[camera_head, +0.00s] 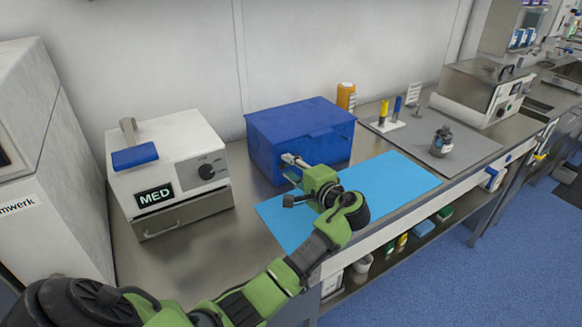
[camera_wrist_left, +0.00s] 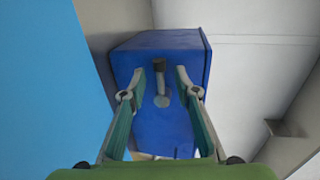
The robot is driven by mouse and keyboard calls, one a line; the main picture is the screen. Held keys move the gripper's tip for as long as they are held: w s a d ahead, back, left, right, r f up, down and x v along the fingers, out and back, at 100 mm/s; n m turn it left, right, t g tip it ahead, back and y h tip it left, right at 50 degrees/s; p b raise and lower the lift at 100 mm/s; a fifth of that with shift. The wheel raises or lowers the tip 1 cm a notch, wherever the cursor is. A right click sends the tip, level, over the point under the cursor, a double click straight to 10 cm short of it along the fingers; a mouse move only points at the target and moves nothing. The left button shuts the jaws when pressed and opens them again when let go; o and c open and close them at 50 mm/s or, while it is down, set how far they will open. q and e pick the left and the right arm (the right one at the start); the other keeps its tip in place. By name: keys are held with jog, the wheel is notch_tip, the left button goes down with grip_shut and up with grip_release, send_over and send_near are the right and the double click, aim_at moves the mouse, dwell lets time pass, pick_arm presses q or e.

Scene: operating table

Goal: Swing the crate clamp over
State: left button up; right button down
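The blue crate (camera_head: 298,124) stands closed on the steel counter against the wall. In the left wrist view the crate (camera_wrist_left: 172,125) shows its front, with a small grey clamp (camera_wrist_left: 160,76) on it, a dark-tipped lever above a round base. My left gripper (camera_head: 291,162) is in front of the crate's front face, and hides the clamp in the head view. In the left wrist view my left gripper (camera_wrist_left: 161,74) is open, with one finger on each side of the clamp. I cannot tell whether either finger touches it. My right gripper is not in view.
A blue mat (camera_head: 398,183) lies below and right of the crate. A white MED device (camera_head: 168,165) stands left of it. An orange bottle (camera_head: 346,96) stands behind on the right. A grey mat (camera_head: 468,150) with a small dark bottle (camera_head: 441,142) lies farther right.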

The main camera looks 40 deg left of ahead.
pick_arm(q)
grip_shut()
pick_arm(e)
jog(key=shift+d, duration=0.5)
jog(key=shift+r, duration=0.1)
